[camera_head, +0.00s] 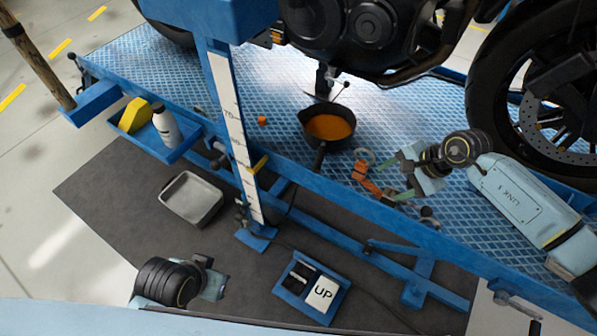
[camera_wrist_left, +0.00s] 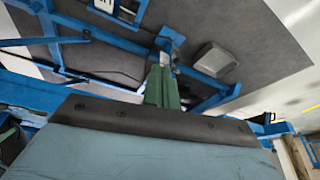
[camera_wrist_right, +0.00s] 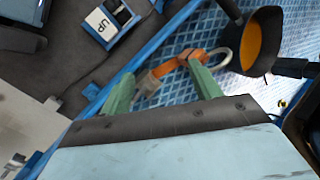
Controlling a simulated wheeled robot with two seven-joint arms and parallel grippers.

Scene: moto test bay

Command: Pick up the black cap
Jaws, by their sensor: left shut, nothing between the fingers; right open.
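I cannot make out a black cap for certain in any view. My right gripper (camera_head: 398,178) is open above the blue diamond-plate platform (camera_head: 230,88), with its green fingers apart. An orange piece with a pale ring (camera_head: 367,180) lies in front of them; it also shows between and beyond the fingers of the right gripper (camera_wrist_right: 162,85) in the right wrist view. A small orange piece (camera_head: 262,120) lies left of the pan. My left gripper (camera_head: 215,286) is low over the dark mat, its green fingers (camera_wrist_left: 162,86) shut and empty.
A black pan of orange liquid (camera_head: 329,126) sits on the platform beneath the motorcycle (camera_head: 360,30). A blue post (camera_head: 236,130) stands at the platform edge. A grey tray (camera_head: 191,199) and a blue UP pedal box (camera_head: 312,289) are on the floor. A side tray holds a white bottle (camera_head: 166,127).

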